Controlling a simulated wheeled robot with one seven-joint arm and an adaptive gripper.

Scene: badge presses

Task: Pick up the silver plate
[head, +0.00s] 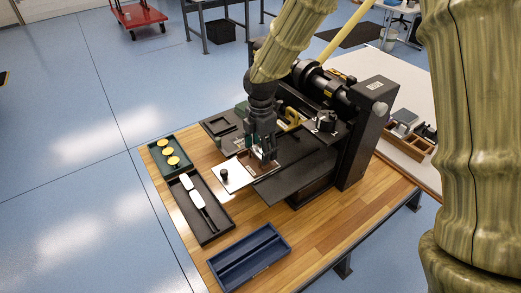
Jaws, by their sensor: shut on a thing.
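The silver plate (234,181) is a flat, pale sheet with a small black knob on its left part. It lies level at the left front of the black press (309,179), over or on its dark bed; I cannot tell whether it touches. My gripper (262,155) points down at the plate's right part and is shut on it. The fingertips and the exact grip are hard to make out. A brown patch (247,160) shows beside the fingers.
On the wooden table, a green tray (158,167) holds yellow discs, a black tray (207,238) holds white-handled tools, and a blue divided tray (268,271) looks empty. The press's tall column stands right of my gripper. Bare wood shows at the front right.

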